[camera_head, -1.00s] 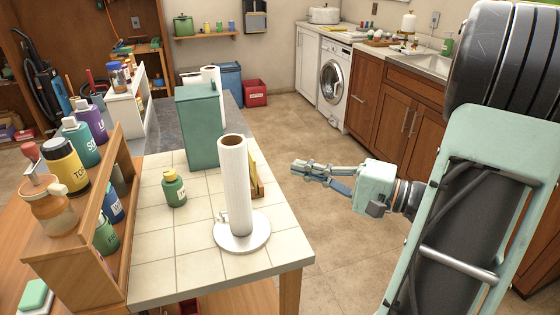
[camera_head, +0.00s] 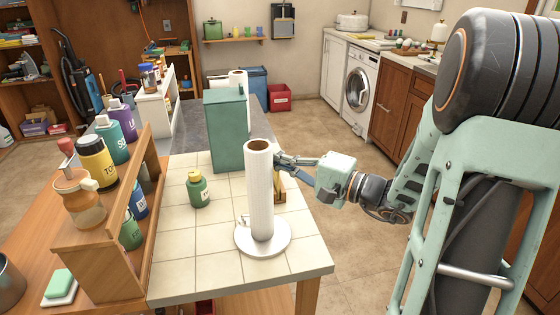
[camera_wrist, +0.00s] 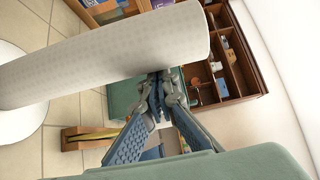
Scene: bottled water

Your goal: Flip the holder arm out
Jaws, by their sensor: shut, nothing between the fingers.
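The paper towel holder stands upright on the tiled counter, with a white roll (camera_head: 260,190) on a round metal base (camera_head: 263,236). A small metal holder arm (camera_head: 243,219) shows low at the roll's left side, close against it. In the wrist view the roll (camera_wrist: 100,60) lies across the top of the picture, and the holder arm cannot be made out there. My gripper (camera_head: 279,160) is shut and empty at the upper right of the roll, its tips partly behind the roll's edge. In the wrist view its tips (camera_wrist: 158,80) are next to the roll's end; contact is unclear.
A green box (camera_head: 225,130) stands behind the roll, and a wooden napkin holder (camera_head: 280,190) sits to its right, below my gripper. A small green bottle (camera_head: 198,190) stands at left, near a wooden bottle rack (camera_head: 110,260). The counter's front tiles (camera_head: 200,275) are clear.

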